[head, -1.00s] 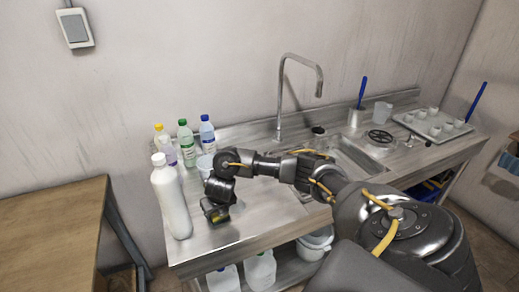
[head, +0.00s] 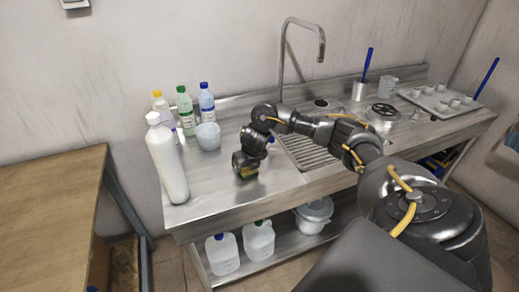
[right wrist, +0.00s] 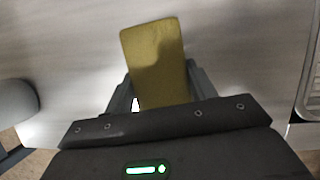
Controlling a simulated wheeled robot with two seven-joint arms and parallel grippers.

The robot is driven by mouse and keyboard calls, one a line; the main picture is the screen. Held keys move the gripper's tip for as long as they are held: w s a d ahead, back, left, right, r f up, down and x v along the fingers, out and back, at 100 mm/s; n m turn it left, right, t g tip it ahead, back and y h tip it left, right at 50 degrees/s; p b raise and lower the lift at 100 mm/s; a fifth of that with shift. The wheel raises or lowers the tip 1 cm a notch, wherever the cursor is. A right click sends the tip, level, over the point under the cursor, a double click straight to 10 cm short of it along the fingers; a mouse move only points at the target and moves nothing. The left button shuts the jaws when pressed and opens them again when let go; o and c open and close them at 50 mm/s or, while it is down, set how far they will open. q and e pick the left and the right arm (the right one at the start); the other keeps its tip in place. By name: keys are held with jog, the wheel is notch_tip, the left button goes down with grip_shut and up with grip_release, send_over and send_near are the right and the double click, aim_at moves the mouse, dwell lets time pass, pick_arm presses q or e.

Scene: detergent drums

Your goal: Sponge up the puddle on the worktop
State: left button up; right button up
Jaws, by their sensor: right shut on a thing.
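My right gripper (head: 246,165) is low over the worktop (head: 215,185), between the white bottle and the sink. In the right wrist view the right gripper (right wrist: 158,90) is shut on a yellow sponge (right wrist: 155,50), which sticks out ahead of the fingers. In the head view the sponge is mostly hidden under the dark gripper. Whether it touches the metal is hard to tell. I cannot make out a clear puddle outline in either view; the surface has only grey streaks and shine. My left gripper is out of view.
A tall white bottle (head: 168,160) stands at the worktop's left end. Small bottles with green (head: 185,112) and blue (head: 206,103) caps and a pale cup (head: 208,136) stand behind. A tap (head: 283,65) and ribbed drainer (head: 308,150) lie right. A wooden table (head: 50,200) is left.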

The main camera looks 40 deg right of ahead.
jog(key=d, duration=0.2)
jog(key=s+d, duration=0.1)
jog(key=shift+r, duration=0.25)
notch_tip(320, 180, up, 7)
jog(key=p, duration=0.5)
jog(key=shift+a, duration=0.15)
jog(key=shift+r+p, duration=0.25)
jog(key=shift+p, duration=0.25)
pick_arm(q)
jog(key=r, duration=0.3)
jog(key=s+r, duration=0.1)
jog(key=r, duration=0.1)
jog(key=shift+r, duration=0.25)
